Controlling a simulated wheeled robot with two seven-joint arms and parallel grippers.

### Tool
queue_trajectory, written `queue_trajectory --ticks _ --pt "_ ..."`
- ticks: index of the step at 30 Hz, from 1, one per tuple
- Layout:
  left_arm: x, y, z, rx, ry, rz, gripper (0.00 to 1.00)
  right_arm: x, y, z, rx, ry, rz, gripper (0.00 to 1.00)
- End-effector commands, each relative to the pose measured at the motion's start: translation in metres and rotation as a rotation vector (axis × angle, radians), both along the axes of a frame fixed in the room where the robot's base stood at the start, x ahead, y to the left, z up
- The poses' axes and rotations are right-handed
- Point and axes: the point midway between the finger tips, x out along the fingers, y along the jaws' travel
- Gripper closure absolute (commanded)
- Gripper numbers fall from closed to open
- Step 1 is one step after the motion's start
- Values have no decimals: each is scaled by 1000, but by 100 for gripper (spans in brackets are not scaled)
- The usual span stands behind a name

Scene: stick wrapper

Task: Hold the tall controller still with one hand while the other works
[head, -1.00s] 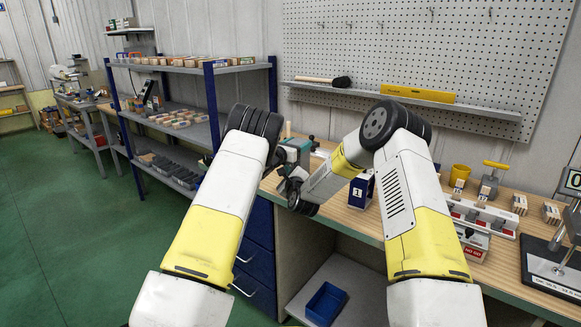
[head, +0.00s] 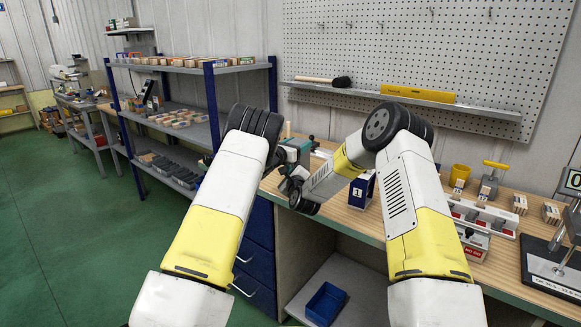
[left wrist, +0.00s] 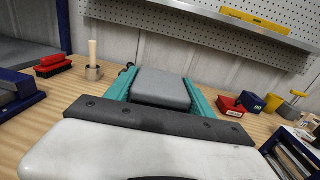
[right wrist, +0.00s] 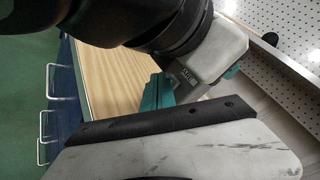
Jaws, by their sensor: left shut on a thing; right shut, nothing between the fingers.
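My left gripper (head: 296,150) is over the left end of the wooden bench. In the left wrist view its teal fingers (left wrist: 160,92) are shut on a grey block-like thing (left wrist: 162,84), which I take to be the tall controller. Its lower part is hidden by the gripper. My right gripper (right wrist: 158,92) is shut and empty in the right wrist view, close beside the grey-white body of my left gripper. In the head view the right forearm reaches left across the bench, and its fingertips are hard to make out.
A shelf rack (head: 213,100) stands left.

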Motion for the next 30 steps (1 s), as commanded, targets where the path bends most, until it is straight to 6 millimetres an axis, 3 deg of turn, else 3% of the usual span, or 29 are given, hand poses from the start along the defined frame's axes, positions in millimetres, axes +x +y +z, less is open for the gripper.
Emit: queue_trajectory --ticks 30 --pt "0 0 0 -1 -1 0 100 7 -4 0 -1 0 0 100"
